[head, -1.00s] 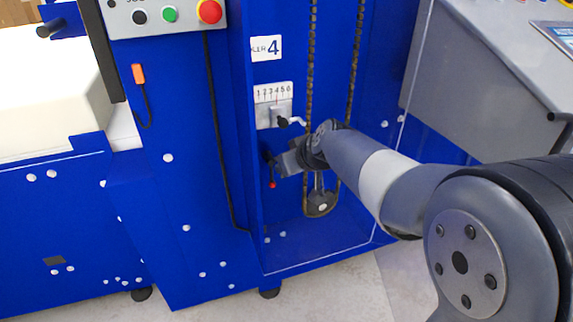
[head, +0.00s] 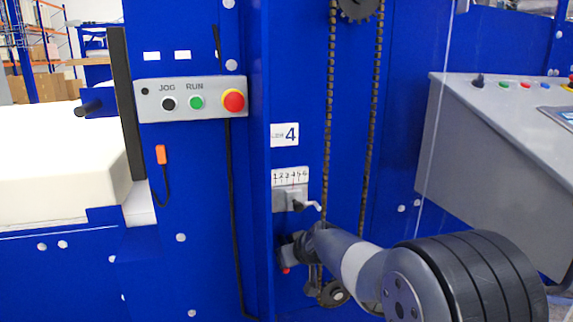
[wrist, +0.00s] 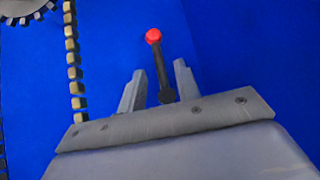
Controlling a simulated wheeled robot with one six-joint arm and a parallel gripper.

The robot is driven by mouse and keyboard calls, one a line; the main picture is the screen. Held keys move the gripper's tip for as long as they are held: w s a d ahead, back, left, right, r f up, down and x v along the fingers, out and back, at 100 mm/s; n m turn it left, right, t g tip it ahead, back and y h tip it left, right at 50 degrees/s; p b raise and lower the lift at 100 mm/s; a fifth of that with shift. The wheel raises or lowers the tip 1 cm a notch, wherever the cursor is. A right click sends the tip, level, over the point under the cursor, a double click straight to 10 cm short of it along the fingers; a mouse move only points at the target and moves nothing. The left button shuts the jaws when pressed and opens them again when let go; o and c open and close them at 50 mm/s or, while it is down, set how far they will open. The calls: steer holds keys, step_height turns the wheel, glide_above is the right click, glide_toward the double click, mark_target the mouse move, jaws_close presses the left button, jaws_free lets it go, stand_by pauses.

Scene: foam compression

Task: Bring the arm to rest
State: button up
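My gripper (head: 287,250) is at the blue machine's recessed panel, below the number scale (head: 290,176). In the wrist view its two fingers (wrist: 160,75) stand apart, so it is open. A black lever with a red knob (wrist: 153,37) shows between and beyond the fingers, with gaps on both sides. In the head view only the red knob (head: 286,270) shows clearly, just below my gripper; the rest of the lever is mostly hidden. My arm (head: 350,262) reaches in from the lower right, bent and extended towards the panel.
A small handle (head: 309,205) sticks out under the scale, close above my gripper. A chain (head: 328,130) runs down beside it to a lower sprocket (head: 334,293). A button box (head: 192,99) is at upper left, and a grey console (head: 490,165) stands at right.

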steer(key=shift+w+a+f, duration=0.25)
steer(key=shift+w+f, duration=0.15)
steer(key=shift+s+r, duration=0.1)
steer(key=p+v, duration=0.2)
steer(key=v, duration=0.9)
steer(key=w+a+f+m+y+b, duration=0.1)
steer(key=w+a+f+y+b, duration=0.1)
steer(key=w+a+f+b, duration=0.2)
steer(key=shift+w+f+g+b, duration=0.3)
steer(key=shift+w+f+b, duration=0.1)
steer(key=shift+w+f, duration=1.35)
steer(key=shift+s+f+y, duration=0.1)
steer(key=shift+s+y, duration=0.05)
steer(key=shift+y, duration=0.15)
steer(key=shift+s, duration=0.1)
